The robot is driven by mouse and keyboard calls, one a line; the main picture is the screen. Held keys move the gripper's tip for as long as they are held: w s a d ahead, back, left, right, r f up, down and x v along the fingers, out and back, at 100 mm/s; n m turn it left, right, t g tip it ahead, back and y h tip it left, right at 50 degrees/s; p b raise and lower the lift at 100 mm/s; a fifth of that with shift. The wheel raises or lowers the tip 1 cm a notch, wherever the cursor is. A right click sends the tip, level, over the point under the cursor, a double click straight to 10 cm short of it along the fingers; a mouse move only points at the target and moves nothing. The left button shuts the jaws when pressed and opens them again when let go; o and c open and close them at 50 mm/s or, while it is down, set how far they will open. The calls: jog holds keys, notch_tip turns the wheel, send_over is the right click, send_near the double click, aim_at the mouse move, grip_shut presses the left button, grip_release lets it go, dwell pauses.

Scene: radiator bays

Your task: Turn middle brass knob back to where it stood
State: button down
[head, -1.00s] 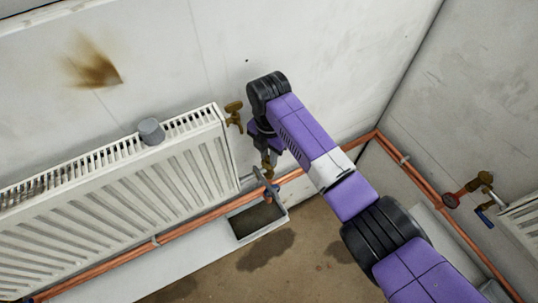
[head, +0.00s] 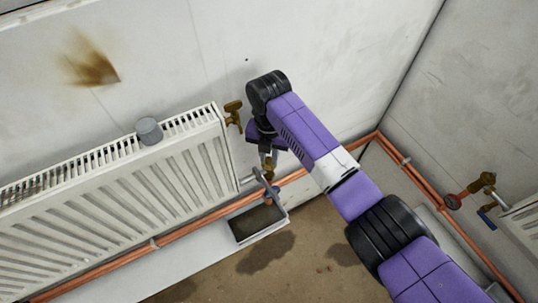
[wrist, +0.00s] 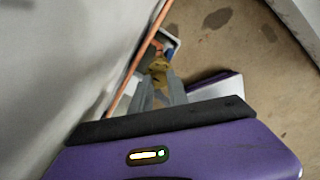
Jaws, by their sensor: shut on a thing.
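The middle brass knob (head: 268,168) sits low beside the right end of the left radiator, above the copper pipe. It is small and partly hidden by my gripper (head: 267,160) in the head view. In the wrist view the grey fingers of my gripper (wrist: 160,82) reach down to the brass knob (wrist: 158,66) and are shut on it. The exact angle of the knob cannot be told.
Another brass knob (head: 233,112) sits higher at the radiator's (head: 120,190) end. A grey cylinder (head: 149,131) stands on the radiator. A tray (head: 284,219) lies below the valve. Copper pipe (head: 320,165) runs along the wall.

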aim_at(269, 159)
jog(key=c, duration=1.3)
grip_release()
jog(key=shift+r+b, duration=0.65)
jog(key=shift+r, duration=3.3)
